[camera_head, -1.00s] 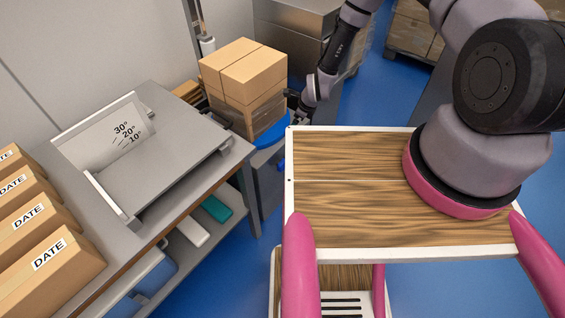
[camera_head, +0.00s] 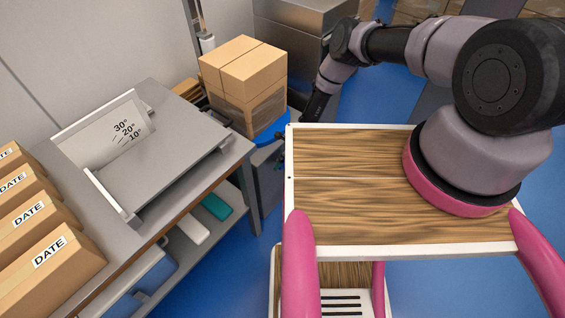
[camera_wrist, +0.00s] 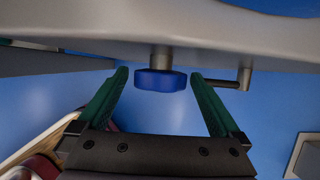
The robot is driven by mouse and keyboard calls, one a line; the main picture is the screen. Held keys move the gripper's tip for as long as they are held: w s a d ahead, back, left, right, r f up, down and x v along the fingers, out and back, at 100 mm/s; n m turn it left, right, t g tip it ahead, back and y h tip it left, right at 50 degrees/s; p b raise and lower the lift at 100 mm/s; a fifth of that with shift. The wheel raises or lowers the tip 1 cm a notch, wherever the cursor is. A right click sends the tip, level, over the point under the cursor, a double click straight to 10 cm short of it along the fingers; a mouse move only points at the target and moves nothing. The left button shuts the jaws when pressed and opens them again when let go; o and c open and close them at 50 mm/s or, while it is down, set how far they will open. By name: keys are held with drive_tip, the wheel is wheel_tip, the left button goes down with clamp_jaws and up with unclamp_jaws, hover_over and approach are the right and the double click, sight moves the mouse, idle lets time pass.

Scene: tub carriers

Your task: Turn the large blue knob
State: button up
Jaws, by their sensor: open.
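The large blue knob (camera_wrist: 160,81) shows in the wrist view, on a short metal stem below a pale, curved grey surface (camera_wrist: 110,25). My gripper (camera_wrist: 160,75) has two green fingers spread wide, one to each side of the knob. The knob appears between the fingertips with a visible gap on both sides. I cannot tell how far along the fingers it lies in depth. In the head view my arm reaches down behind the wood-topped deck, and my gripper and the knob are hidden there.
A metal rod (camera_wrist: 215,82) with a short end piece sticks out right of the knob, near the right finger. In the head view, stacked cartons (camera_head: 243,80) stand on a blue round support (camera_head: 276,127). A grey bench (camera_head: 190,105) with an angle-marked tray stands left.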

drive_tip(key=shift+x, duration=0.75)
drive_tip(key=c, duration=1.2)
drive_tip(key=t+h, duration=0.1)
drive_tip(key=t, duration=0.1)
drive_tip(key=n+t+h, duration=0.1)
drive_tip(key=t, duration=0.1)
drive_tip(key=shift+s+a+h, duration=0.15)
drive_tip(key=shift+s+h, duration=0.05)
drive_tip(key=shift+h, duration=0.2)
drive_tip(key=shift+n+t+h, duration=0.4)
drive_tip(key=shift+t+h, duration=0.5)
drive_tip(key=shift+t, duration=0.5)
